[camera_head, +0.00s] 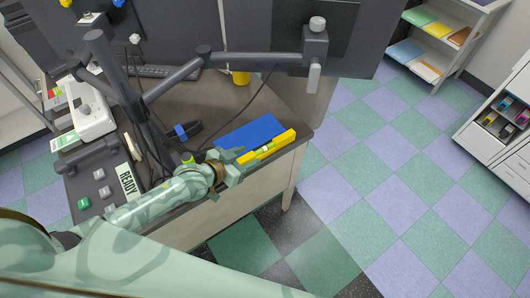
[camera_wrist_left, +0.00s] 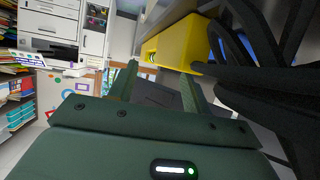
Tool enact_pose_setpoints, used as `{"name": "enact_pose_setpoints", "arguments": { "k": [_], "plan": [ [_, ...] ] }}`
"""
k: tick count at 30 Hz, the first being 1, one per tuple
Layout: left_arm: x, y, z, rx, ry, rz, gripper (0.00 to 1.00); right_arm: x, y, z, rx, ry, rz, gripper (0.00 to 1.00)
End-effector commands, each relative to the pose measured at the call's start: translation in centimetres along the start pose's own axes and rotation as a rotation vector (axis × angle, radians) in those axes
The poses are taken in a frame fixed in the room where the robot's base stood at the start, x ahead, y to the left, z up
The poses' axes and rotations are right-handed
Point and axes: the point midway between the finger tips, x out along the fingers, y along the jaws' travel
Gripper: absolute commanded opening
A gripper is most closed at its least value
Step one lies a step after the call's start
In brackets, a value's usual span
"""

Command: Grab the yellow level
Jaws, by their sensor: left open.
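The yellow level (camera_head: 268,146) lies along the front right edge of the dark desk, against a blue flat object (camera_head: 249,131). A green vial shows in its middle. My left gripper (camera_head: 236,164) is just left of the level's near end, with its fingers apart and nothing seen between them. In the left wrist view the level (camera_wrist_left: 176,42) shows beyond and above the open fingers of my left gripper (camera_wrist_left: 158,88). Whether a finger touches it, I cannot tell. My right gripper is in neither view.
A dark monitor arm (camera_head: 172,80) stands over the desk (camera_head: 215,100). A blue and black tape-like item (camera_head: 181,132), a READY sign (camera_head: 127,178) and a white device (camera_head: 92,108) are on the left. Checkered floor (camera_head: 390,180) is clear on the right.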

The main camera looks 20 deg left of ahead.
Motion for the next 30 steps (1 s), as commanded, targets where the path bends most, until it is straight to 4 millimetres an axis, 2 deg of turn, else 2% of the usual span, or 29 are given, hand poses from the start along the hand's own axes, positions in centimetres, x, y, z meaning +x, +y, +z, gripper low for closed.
{"name": "enact_pose_setpoints", "arguments": {
  "k": [8, 11, 20, 25, 30],
  "plan": [
    [4.3, 0.5, -1.1, -0.001, 0.004, 0.001, 0.49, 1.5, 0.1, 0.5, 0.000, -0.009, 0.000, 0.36],
    [5.7, 0.4, -0.9, -0.001, 0.001, 0.001, 0.49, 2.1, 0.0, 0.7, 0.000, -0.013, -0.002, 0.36],
    [6.2, 0.4, -1.1, 0.001, 0.001, 0.000, 0.49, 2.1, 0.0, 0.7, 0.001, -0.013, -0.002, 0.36],
    [6.1, 0.4, -1.1, 0.001, 0.001, 0.000, 0.02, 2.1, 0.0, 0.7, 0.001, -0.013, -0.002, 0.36],
    [6.1, 0.4, -1.1, 0.000, 0.001, 0.000, 0.00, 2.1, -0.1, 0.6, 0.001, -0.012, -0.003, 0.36]
  ]
}}
